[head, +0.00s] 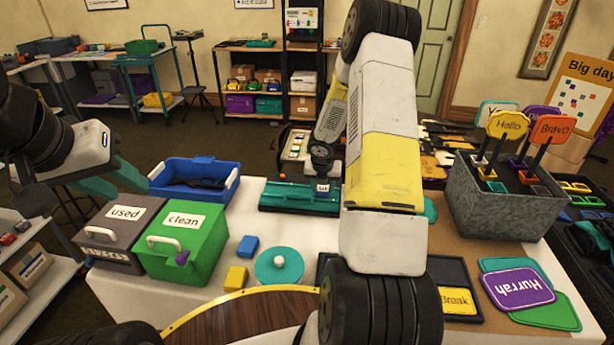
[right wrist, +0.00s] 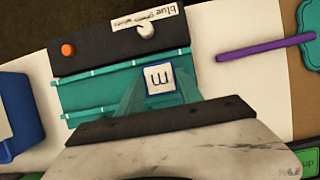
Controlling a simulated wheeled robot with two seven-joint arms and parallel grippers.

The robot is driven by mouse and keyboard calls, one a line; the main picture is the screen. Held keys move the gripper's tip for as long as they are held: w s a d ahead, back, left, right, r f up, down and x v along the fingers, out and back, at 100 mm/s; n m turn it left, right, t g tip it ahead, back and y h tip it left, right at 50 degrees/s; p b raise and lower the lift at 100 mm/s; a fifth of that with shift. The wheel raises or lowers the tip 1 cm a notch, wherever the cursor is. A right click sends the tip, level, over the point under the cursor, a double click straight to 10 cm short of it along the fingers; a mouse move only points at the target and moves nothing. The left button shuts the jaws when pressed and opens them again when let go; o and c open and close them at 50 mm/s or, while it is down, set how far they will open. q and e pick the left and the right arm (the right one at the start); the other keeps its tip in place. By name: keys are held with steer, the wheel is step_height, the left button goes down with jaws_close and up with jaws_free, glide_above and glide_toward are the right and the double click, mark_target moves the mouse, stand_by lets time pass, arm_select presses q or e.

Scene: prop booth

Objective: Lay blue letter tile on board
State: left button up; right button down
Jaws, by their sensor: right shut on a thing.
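The blue letter tile (right wrist: 160,79), a pale square with a blue rim and a blue letter, is between the teal fingers of my right gripper (right wrist: 159,85), which is shut on it. The teal board (right wrist: 85,95) with raised ledges lies below the tile in the right wrist view. In the head view the board (head: 290,200) sits on the table, partly behind my right arm. I cannot tell whether the tile touches the board. My left gripper (head: 113,182) has its teal fingers apart and empty, left of the blue bin.
A blue bin (head: 180,180), grey "used" box (head: 112,243) and green "clean" box (head: 200,245) stand at left. Blue (head: 248,245) and yellow (head: 236,277) blocks and a teal disc (head: 279,267) lie in front. A grey sign planter (head: 500,205) stands at right.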

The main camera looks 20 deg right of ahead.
steer(key=shift+f, duration=0.6)
steer(key=c, duration=0.8)
jaws_free()
steer(key=shift+f, duration=0.1)
steer(key=s+a+r+m, duration=0.2)
steer(key=s+r+m, duration=0.3)
steer(key=r, duration=0.5)
steer(key=s+a+r+m+t, duration=0.1)
steer(key=s+a+r+m, duration=0.3)
steer(key=r, duration=0.5)
steer(key=s+a+r+m, duration=0.1)
steer(key=s+r+m, duration=0.5)
steer(key=r, duration=0.4)
steer(key=s+a+r+m+y, duration=0.1)
steer(key=s+a+r+m, duration=0.1)
steer(key=s+m, duration=0.3)
steer(key=s+a+r+m+y, duration=0.1)
steer(key=s+a+r+m, duration=0.1)
steer(key=s+a+m, duration=0.2)
steer(key=s+a+r+m+t+y, duration=0.1)
steer(key=s+a+r+m+y, duration=0.1)
steer(key=s+m, duration=0.4)
steer(key=shift+s+a+r, duration=0.3)
steer(key=shift+s+a, duration=0.25)
steer(key=shift+a, duration=0.25)
